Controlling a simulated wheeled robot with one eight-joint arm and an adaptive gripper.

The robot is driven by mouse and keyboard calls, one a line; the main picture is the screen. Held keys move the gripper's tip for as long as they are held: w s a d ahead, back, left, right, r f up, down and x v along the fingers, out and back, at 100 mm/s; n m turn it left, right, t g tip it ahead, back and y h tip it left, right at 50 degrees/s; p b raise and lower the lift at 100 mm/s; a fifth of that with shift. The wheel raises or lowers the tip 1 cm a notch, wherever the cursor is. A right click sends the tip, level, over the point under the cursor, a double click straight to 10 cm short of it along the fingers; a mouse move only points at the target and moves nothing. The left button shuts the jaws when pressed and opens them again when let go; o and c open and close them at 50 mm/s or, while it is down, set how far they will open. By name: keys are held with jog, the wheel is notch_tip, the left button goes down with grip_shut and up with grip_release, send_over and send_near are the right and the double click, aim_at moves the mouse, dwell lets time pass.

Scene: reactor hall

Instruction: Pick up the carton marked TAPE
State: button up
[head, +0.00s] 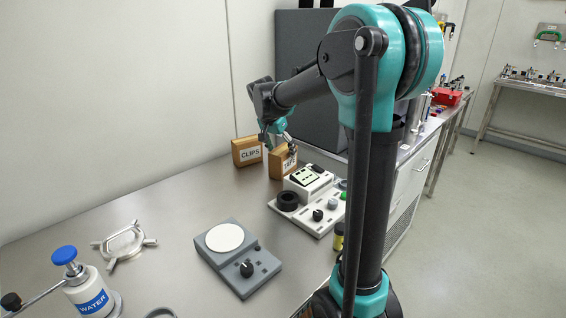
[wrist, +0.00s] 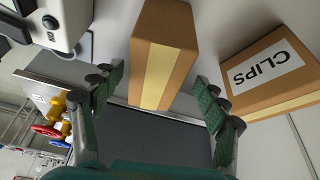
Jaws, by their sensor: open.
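The brown carton marked TAPE (head: 283,164) stands on the steel bench near the back, with its label partly hidden by my gripper in the head view. In the wrist view the TAPE carton (wrist: 163,55) lies ahead between my fingers, its light tape strip facing me and its label out of sight. My gripper (wrist: 163,88) is open, with a green-padded finger on each side of the carton and space between pads and carton. In the head view my gripper (head: 283,143) is over the carton's top. The carton marked CLIPS (head: 247,151) stands just left of it.
The CLIPS carton (wrist: 270,72) is close beside one finger in the wrist view. A white device with knobs (head: 312,195) stands right of the TAPE carton. A grey scale (head: 237,257), a white ring holder (head: 124,244) and a WATER bottle (head: 90,290) are nearer. The bench between is clear.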

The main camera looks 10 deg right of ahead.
jog(key=x, duration=0.4)
jog(key=shift+d+f, duration=0.25)
jog(key=shift+d, duration=0.1)
jog(key=shift+d+f, duration=0.1)
jog(key=shift+f, duration=0.3)
jog(key=shift+w+f, duration=0.1)
jog(key=shift+f, duration=0.1)
jog(key=c, duration=1.4)
